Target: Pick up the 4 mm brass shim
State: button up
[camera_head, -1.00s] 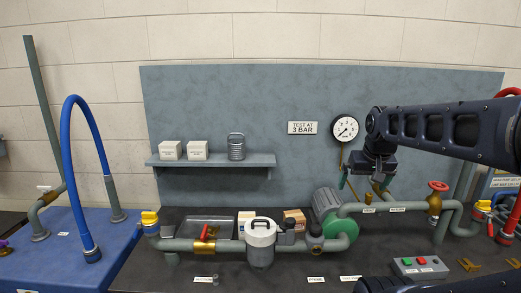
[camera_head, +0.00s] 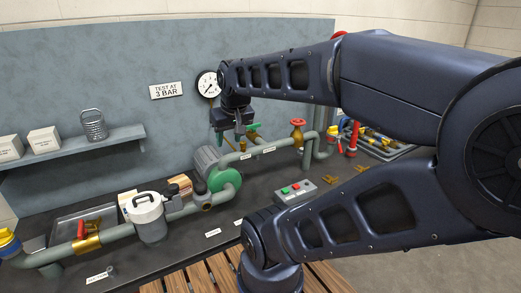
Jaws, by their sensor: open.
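My gripper (camera_head: 237,136) hangs below the end of my arm, in front of the back panel and above the bench. Its two green-tipped fingers are apart, and I see nothing between them. Two small brass-coloured pieces lie flat on the dark bench to the right of the gripper and lower in the picture: one nearer brass piece (camera_head: 330,181) and one farther brass piece (camera_head: 357,169). They look like the shims, but they are too small to tell which is 4 mm. The gripper is well apart from both.
A control box (camera_head: 295,191) with red and green buttons sits left of the brass pieces. A grey-green pipe run with a pump (camera_head: 212,170) and a red-wheeled valve (camera_head: 297,135) stands behind. A tray of parts (camera_head: 385,146) is at the right. My arm hides part of the bench.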

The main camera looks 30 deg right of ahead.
jog(key=shift+c, duration=0.9)
jog(key=w+d+f+n+g+h, duration=0.1)
jog(key=w+d+f+n+h, duration=0.1)
jog(key=w+d, duration=0.35)
jog(key=w+d+f+n+h, duration=0.1)
jog(key=w+d+n+h, duration=0.15)
jog(key=d, duration=0.55)
jog(key=n+g, duration=0.3)
jog(key=n, duration=1.1)
send_over(330, 178)
jog(key=s+a, duration=0.4)
jog(key=a, duration=0.1)
notch_tip(330, 178, down, 26)
jog(key=shift+x, duration=5)
jog(key=shift+s, duration=0.15)
